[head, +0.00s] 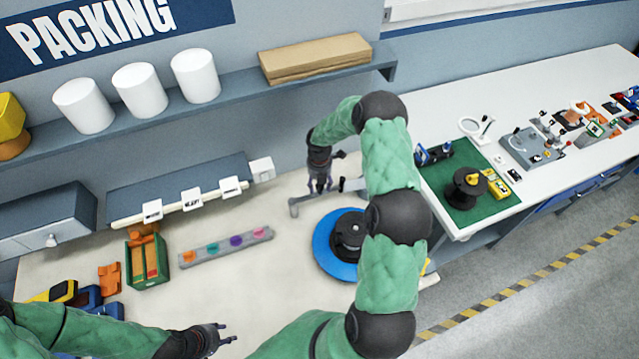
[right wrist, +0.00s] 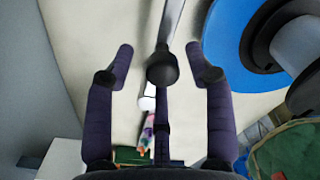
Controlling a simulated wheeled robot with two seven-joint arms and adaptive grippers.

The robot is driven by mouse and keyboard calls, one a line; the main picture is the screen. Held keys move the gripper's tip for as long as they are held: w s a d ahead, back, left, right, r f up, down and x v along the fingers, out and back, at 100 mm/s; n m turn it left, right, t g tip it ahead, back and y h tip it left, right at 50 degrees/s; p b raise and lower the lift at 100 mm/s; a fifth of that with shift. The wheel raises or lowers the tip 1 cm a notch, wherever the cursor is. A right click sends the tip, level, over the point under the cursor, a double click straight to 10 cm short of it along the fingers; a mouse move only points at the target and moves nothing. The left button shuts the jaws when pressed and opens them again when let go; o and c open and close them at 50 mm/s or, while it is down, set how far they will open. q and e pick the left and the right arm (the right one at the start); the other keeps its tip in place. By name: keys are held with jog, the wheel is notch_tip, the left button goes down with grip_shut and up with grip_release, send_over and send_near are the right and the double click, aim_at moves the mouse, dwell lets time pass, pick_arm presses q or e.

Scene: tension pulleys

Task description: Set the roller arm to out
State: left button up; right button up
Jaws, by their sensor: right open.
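The roller arm appears to be the grey bar (head: 303,203) at the back of the worktable, beside a blue disc (head: 322,247) with a black hub. My right gripper (head: 327,187) is over the bar. In the right wrist view its open fingers (right wrist: 159,62) stand on either side of the knob, with a gap on each side. My left gripper (head: 228,333) is open and empty near the front of the table. My right arm hides part of the disc and bar.
A grey strip with coloured pieces (head: 225,248) lies left of the disc. A green crate (head: 148,280) and orange parts (head: 110,278) are further left. A small shelf with labels (head: 180,190) stands behind. A green mat (head: 475,215) with a black spool is on the right bench.

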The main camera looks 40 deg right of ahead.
jog(key=shift+r, duration=0.1)
notch_tip(320, 180, up, 12)
dwell(0.5)
jog(key=shift+f, duration=0.2)
dwell(0.3)
